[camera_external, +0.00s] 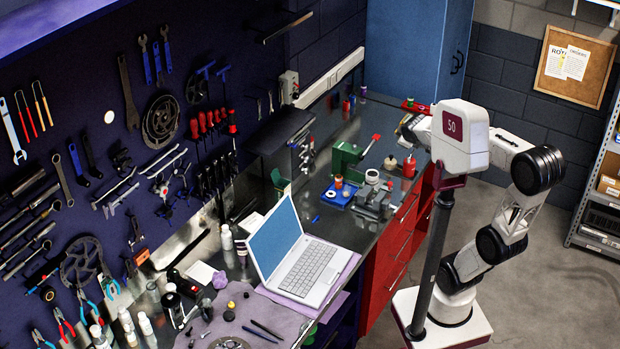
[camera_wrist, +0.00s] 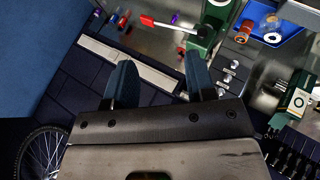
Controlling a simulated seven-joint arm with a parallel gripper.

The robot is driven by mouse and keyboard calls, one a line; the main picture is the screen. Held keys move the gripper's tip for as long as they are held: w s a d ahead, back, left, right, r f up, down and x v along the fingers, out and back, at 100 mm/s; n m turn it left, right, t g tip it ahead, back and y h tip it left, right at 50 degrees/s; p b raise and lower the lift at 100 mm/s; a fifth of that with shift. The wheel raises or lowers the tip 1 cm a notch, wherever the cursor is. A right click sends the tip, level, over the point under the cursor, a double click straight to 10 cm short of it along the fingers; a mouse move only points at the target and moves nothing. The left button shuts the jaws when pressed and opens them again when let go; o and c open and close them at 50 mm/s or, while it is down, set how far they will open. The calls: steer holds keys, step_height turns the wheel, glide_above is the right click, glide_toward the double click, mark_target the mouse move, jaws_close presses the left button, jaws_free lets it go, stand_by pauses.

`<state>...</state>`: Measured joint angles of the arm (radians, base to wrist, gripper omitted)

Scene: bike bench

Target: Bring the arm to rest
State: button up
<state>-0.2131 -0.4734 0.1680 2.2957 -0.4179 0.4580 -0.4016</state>
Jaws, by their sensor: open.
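My gripper (camera_wrist: 159,60) shows in the wrist view with its two dark blue fingers spread apart. It is open, and nothing is between the fingers. In the external view my arm rises from its base at the right, bends at the elbow and reaches left toward the bench's far end. A white box marked 50 on a dark post hides part of the forearm and wrist there, so the fingers cannot be made out in that view.
The workbench (camera_external: 345,225) holds a laptop (camera_external: 300,262), a green vise-like tool (camera_external: 347,158) and a blue tray (camera_external: 339,194). A blue cabinet (camera_external: 405,50) stands behind. Open floor lies right.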

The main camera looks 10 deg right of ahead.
steer(key=s+d+f+m+g, duration=0.3)
steer(key=s+d+f+m, duration=0.1)
steer(key=s, duration=0.6)
steer(key=s+d+f+m+g, duration=0.3)
steer(key=s+m, duration=0.3)
steer(key=s, duration=0.3)
steer(key=shift+s+d+f+m, duration=0.35)
steer(key=shift+d+f+m, duration=0.05)
steer(key=shift+f, duration=0.25)
